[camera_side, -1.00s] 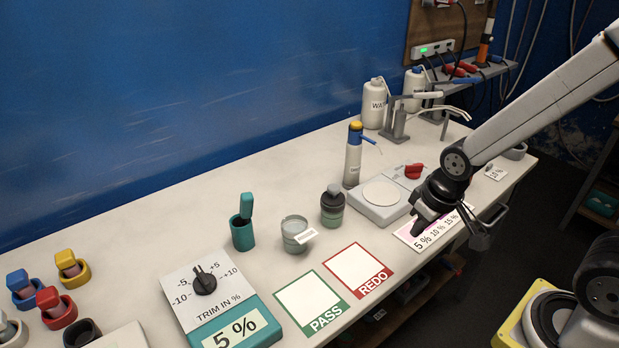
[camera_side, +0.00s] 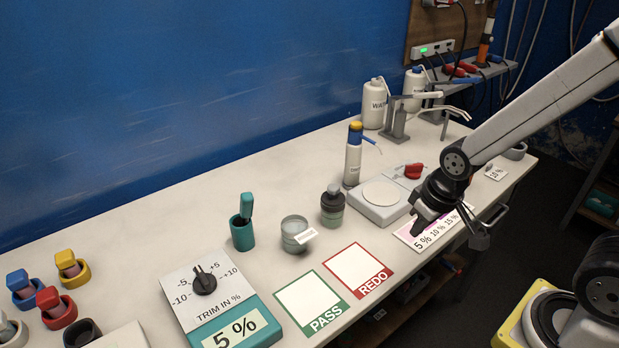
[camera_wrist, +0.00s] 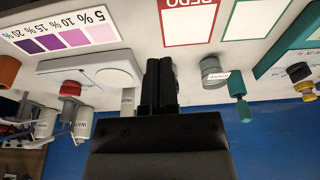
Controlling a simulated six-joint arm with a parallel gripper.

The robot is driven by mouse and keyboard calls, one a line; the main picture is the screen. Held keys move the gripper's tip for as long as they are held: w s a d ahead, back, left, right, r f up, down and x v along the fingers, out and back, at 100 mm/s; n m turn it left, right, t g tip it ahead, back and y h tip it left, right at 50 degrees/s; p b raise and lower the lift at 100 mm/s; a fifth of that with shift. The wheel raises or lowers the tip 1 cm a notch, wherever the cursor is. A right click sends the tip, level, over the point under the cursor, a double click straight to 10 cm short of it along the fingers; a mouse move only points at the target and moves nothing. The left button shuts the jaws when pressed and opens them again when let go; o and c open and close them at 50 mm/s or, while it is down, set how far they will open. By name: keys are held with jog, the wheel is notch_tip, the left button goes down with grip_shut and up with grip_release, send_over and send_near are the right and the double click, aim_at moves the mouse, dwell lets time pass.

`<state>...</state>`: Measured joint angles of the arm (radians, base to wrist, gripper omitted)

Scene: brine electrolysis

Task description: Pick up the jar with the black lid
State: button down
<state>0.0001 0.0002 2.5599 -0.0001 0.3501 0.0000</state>
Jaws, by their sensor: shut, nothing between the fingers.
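The jar with the black lid (camera_side: 332,208) stands upright on the white bench, between the white scale and the open glass jar. My gripper (camera_side: 421,225) is to its right and nearer the front edge, above the percent colour card. It is shut and empty, clear of the jar. In the wrist view, my gripper's closed black fingers (camera_wrist: 160,66) fill the middle and mostly or fully hide the jar with the black lid.
The open glass jar (camera_side: 294,236) with a paper label stands to the left. PASS (camera_side: 307,301) and REDO (camera_side: 358,271) cards lie flat in front. The colour card (camera_side: 420,234) lies under my gripper.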

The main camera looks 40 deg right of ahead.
grip_release()
jog(key=shift+r, duration=0.2)
